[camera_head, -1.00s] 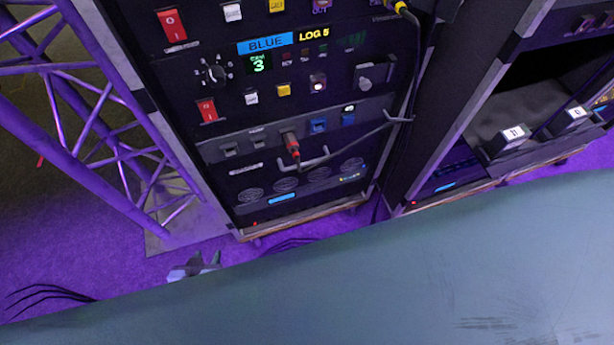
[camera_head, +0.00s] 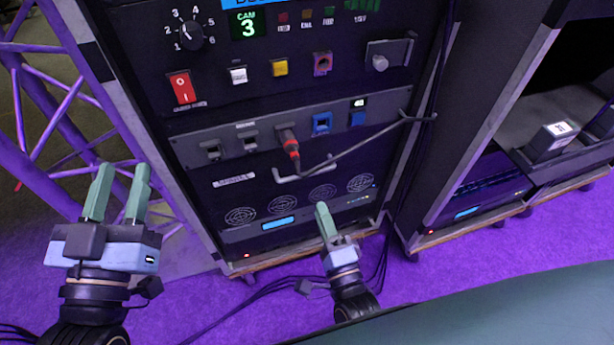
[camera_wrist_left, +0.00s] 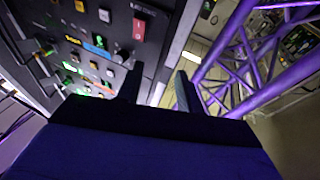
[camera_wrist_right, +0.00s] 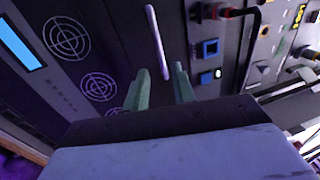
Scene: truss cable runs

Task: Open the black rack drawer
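The black rack drawer (camera_head: 262,187) is a dark front in the rack with a small white label and a pale U-shaped handle (camera_head: 303,173). It looks shut. My right gripper (camera_head: 324,207) is below the handle in the head view, in front of the fan panel, with its fingers overlapping each other. In the right wrist view its two fingers are apart, and the handle bar (camera_wrist_right: 157,42) shows ahead of the gap between them; I see no contact. My left gripper (camera_head: 120,170) is open and empty, left of the rack by the truss. Its parted fingers also show in the left wrist view (camera_wrist_left: 157,80).
A cable with a red-banded plug (camera_head: 289,148) hangs just above the handle and runs right to a hook. A panel with round fan grilles (camera_head: 322,194) lies below. The purple truss (camera_head: 60,190) stands left. A second rack (camera_head: 480,190) stands right.

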